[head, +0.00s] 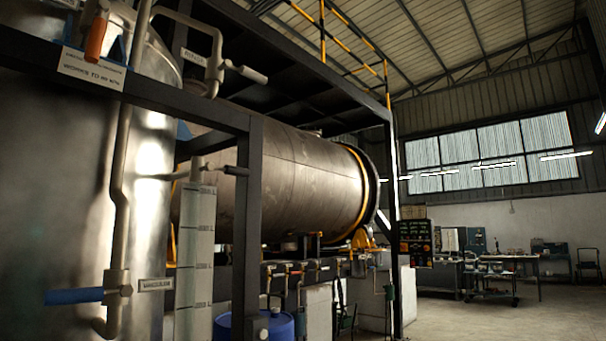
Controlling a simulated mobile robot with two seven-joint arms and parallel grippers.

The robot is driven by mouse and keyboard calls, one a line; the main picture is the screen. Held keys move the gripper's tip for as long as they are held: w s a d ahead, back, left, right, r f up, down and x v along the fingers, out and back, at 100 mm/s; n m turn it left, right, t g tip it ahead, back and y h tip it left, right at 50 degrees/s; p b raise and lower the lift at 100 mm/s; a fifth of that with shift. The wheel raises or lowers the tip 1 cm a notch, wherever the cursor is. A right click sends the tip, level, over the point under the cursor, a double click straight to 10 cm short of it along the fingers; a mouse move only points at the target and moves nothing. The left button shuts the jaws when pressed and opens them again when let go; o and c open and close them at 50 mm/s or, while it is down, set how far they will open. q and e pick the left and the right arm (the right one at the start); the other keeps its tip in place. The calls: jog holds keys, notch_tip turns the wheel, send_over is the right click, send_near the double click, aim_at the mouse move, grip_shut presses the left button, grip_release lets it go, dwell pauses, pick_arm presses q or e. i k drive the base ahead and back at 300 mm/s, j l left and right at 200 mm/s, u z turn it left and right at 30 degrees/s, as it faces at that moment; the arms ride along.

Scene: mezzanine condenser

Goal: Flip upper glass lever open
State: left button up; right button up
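A tall, pale sight glass with graduation marks (195,260) stands upright left of centre, beside the large metal tank. Just above it, a dark lever (236,171) sticks out to the right, roughly level, partly behind the black frame; it appears to be the upper glass lever. A grey handle (246,74) on the bent pipe higher up also points right, near a small tag. Neither of my grippers shows in the head view, so nothing is seen touching the levers.
A black steel frame (247,230) crosses in front of the tank (150,150) and stands right of the glass. A blue-handled valve (75,296) is at lower left, an orange handle (97,38) at upper left. A blue drum (268,327) stands below. Open floor lies far right.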

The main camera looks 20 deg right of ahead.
aim_at(210, 167)
jog(key=z, duration=0.25)
jog(key=i+l+u, duration=0.95)
jog(key=i+j, duration=0.05)
